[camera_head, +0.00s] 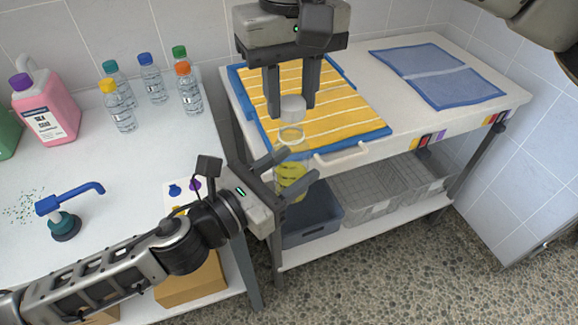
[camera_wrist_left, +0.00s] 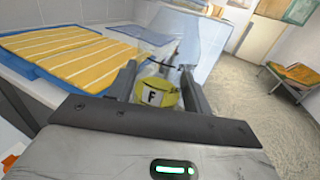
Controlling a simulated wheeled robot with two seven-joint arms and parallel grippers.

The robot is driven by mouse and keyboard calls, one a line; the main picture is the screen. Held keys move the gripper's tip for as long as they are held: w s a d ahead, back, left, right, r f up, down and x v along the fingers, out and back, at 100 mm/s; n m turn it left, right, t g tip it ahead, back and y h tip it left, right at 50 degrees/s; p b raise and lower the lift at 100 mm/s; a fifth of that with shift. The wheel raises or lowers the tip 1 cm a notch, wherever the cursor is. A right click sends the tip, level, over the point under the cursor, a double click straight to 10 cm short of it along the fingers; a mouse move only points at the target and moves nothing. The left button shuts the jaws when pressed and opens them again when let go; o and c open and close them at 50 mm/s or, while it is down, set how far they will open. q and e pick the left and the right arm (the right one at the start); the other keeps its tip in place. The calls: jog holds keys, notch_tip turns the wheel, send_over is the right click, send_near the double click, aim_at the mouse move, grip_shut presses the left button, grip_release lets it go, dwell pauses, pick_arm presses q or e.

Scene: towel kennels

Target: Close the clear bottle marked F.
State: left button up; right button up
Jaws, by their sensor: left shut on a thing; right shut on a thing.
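The clear bottle (camera_head: 291,173) has a yellow band and stands upright between the fingers of my left gripper (camera_head: 298,167). Its open mouth faces up. In the left wrist view the yellow band (camera_wrist_left: 172,100) carries a white label with a black F. My left gripper is shut on the bottle, in front of the table's edge. My right gripper (camera_head: 291,110) points down from above and is shut on a pale whitish cap (camera_head: 292,104). The cap is above the bottle mouth, and a small gap appears between them.
A yellow striped towel on a blue mat (camera_head: 376,133) lies behind the bottle. A blue towel (camera_head: 440,75) lies at right. A grey bin (camera_head: 310,228) and wire basket (camera_head: 385,190) sit on the lower shelf.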

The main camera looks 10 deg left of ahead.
aim_at(291, 163)
jog(key=shift+s, duration=0.1)
dwell(0.7)
jog(key=shift+f, duration=0.9)
jog(key=shift+f, duration=0.5)
